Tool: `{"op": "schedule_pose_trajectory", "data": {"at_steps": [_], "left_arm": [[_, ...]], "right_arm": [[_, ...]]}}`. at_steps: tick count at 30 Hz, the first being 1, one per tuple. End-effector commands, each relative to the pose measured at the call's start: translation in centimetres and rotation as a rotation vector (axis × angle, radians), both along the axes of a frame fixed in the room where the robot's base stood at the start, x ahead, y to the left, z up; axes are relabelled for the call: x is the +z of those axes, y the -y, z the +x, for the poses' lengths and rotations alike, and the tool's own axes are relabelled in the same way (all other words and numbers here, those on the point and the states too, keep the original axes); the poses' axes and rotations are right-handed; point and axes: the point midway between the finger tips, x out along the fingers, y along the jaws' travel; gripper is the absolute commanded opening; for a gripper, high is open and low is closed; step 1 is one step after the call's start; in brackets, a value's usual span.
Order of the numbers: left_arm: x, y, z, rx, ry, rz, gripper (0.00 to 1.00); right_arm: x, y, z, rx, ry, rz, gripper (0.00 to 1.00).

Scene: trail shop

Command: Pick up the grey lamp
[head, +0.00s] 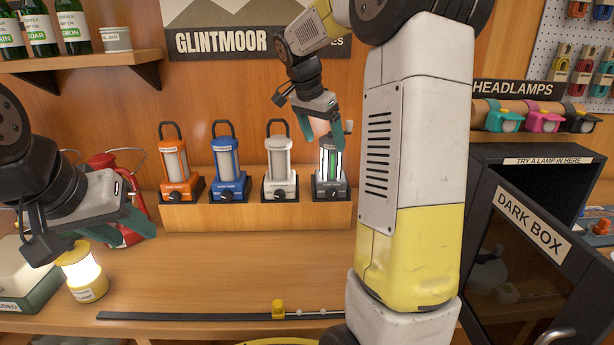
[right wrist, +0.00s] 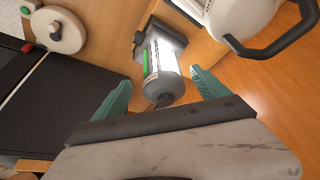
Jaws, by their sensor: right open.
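The grey lamp (head: 331,189) stands upright at the right end of a wooden riser. It has a dark grey base, a pale tube with a green strip and a grey cap. My right gripper (head: 322,136) is open at its top. In the right wrist view the grey lamp (right wrist: 158,58) lies between the two teal fingers of my right gripper (right wrist: 161,88), with a gap on each side. Its handle is mostly hidden in the head view. My left gripper (head: 142,222) is at the far left, above the counter; whether its jaws are apart is unclear.
White (head: 280,178), blue (head: 228,178) and orange lamps (head: 175,178) stand left of it on the riser (head: 255,216). A lit yellow lamp (head: 84,274) is below my left gripper. The dark box (head: 525,230) stands right.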

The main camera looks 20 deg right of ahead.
Motion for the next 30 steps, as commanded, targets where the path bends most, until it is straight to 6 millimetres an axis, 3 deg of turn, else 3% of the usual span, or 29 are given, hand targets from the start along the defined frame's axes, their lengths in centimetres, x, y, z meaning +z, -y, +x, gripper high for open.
{"op": "schedule_pose_trajectory", "data": {"at_steps": [5,21,30], "left_arm": [[0.0,0.0,0.0,0.0,0.0,0.0,0.4],[0.0,0.0,0.0,0.0,0.0,0.0,0.4],[0.0,0.0,0.0,0.0,0.0,0.0,0.4]], "right_arm": [[-0.7,0.4,0.4,-0.019,0.0,-0.006,0.85],[-6.9,2.8,1.5,-0.018,-0.001,-0.005,0.85],[-7.4,3.0,1.6,-0.017,0.001,-0.005,0.85]]}}
